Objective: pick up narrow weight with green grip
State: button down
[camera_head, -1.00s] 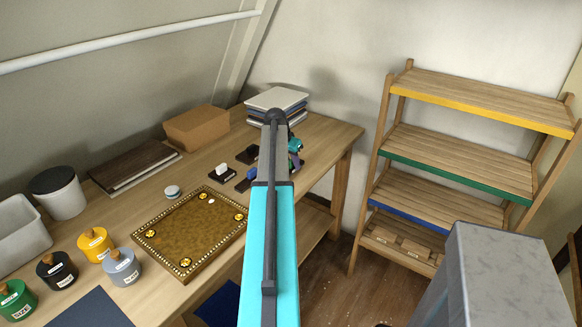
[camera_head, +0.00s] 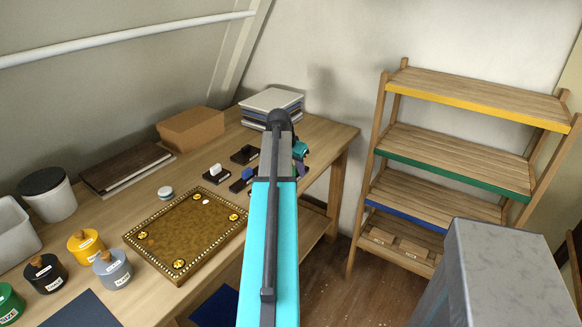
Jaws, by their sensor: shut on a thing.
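My gripper (camera_head: 300,152) is at the far end of my cyan arm, over the right end of the wooden table. Only a teal and dark part shows past the arm. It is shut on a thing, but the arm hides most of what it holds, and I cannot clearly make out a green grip. Beside it on the table are small dark weights: one with a white grip (camera_head: 216,172), one with a blue grip (camera_head: 244,177), and a dark one (camera_head: 244,154) behind. A purple bit (camera_head: 301,169) shows just below the gripper.
A gilt tray (camera_head: 135,241) lies on the table (camera_head: 340,136), with several labelled jars to its left. A cardboard box (camera_head: 192,128) and a stack of books (camera_head: 270,101) stand behind. A wooden shelf (camera_head: 468,145) is at right, and a grey block (camera_head: 500,270) in front.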

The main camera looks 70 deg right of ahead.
jog(key=s+a+b, duration=0.1)
jog(key=s+a, duration=0.3)
jog(key=a, duration=0.1)
jog(key=shift+r, duration=0.35)
jog(key=shift+s+r, duration=0.1)
dwell(0.5)
